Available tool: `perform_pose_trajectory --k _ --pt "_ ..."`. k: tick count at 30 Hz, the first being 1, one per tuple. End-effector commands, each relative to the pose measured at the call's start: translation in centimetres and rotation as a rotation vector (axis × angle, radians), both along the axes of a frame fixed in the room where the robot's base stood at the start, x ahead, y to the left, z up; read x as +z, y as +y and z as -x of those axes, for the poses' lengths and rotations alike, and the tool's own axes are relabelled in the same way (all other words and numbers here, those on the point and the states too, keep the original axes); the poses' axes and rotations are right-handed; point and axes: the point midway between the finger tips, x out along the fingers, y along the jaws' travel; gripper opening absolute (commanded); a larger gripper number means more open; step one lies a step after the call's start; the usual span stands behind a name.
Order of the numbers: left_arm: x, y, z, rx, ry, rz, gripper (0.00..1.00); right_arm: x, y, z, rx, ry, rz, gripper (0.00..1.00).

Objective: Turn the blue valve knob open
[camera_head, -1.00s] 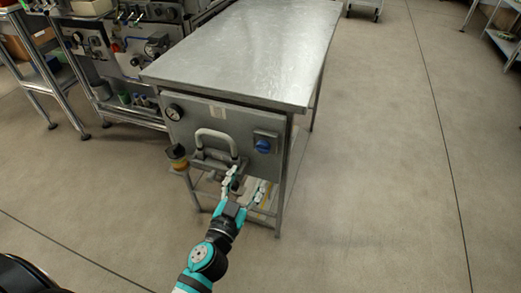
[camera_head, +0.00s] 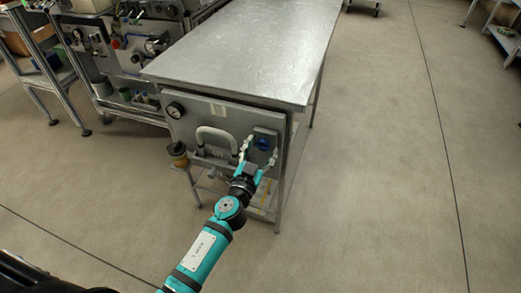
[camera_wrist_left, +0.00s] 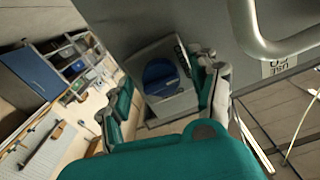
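The blue valve knob (camera_head: 264,142) sits on a grey square plate at the right of the metal panel (camera_head: 210,112) under the table top. My left gripper (camera_head: 258,153) is open in front of the panel, with its two fingers spread to either side of the knob in the head view. In the left wrist view the knob (camera_wrist_left: 160,76) shows between the open fingers (camera_wrist_left: 165,95). I cannot tell whether a finger touches its plate. The knob does not look gripped. My right gripper is in neither view.
A curved grey handle (camera_head: 217,137) stands out from the panel just left of the knob. The steel table top (camera_head: 250,50) overhangs the panel. Open floor (camera_head: 390,170) lies to the right.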

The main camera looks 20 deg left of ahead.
Motion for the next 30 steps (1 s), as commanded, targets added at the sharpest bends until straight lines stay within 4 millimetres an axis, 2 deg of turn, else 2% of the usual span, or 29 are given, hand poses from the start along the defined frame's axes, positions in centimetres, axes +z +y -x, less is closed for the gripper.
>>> perform_pose_trajectory --k 1,12,23,30 --pt "0.0 0.0 0.02 0.0 0.0 0.0 0.54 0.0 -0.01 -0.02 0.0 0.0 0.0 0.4" --pt "0.0 -0.01 0.04 0.0 0.0 0.0 0.07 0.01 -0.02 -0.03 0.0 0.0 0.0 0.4" --pt "-0.01 0.01 0.05 0.0 -0.003 -0.067 0.07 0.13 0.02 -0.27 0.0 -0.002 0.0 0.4" --pt "0.0 0.06 0.05 -0.001 -0.009 -0.235 0.07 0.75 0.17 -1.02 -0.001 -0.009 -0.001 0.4"
